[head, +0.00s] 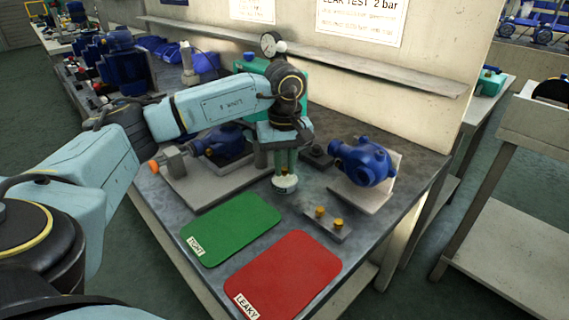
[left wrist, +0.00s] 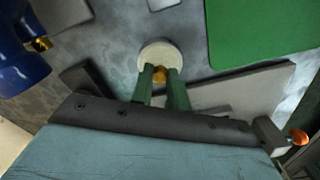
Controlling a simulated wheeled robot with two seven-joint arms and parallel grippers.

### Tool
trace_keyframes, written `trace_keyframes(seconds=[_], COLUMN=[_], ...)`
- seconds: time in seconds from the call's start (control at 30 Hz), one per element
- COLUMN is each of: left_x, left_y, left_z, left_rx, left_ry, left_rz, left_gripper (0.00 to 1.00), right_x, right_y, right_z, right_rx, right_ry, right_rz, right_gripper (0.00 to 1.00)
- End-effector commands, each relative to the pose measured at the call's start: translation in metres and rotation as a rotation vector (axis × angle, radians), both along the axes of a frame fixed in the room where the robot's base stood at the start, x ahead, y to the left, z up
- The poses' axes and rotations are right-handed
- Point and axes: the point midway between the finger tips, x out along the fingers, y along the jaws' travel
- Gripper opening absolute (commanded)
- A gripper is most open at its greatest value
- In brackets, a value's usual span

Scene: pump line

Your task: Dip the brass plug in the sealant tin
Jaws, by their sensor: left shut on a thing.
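My left gripper (head: 286,170) points straight down over the sealant tin (head: 285,186), a small pale round tin with a dark label on the grey bench. In the left wrist view its two green fingers (left wrist: 161,82) are shut on the brass plug (left wrist: 160,73). The plug overlaps the near part of the tin's pale round top (left wrist: 160,52) there. I cannot tell whether the plug touches the sealant. Two more brass plugs (head: 320,212) stand in a small grey holder to the right of the tin. My right gripper is not in view.
A green TIGHT mat (head: 232,228) and a red LEAKY mat (head: 286,276) lie at the front. A blue pump (head: 364,162) stands on a plate at right. Another blue pump (head: 222,146) sits on a fixture at left. A gauge (head: 269,44) rises behind my arm.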

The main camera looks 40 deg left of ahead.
Motion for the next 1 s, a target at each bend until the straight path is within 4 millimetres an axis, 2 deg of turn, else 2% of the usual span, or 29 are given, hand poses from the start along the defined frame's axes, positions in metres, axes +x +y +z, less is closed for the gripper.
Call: trace_keyframes(seconds=[1.0], left_x=[0.0], left_y=[0.0], left_z=[-0.01], left_rx=[0.0], left_ry=[0.0], left_rz=[0.0], left_gripper=[0.0], right_x=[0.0], right_y=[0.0], right_z=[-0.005], right_rx=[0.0], right_ry=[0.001], right_rz=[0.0], right_gripper=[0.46])
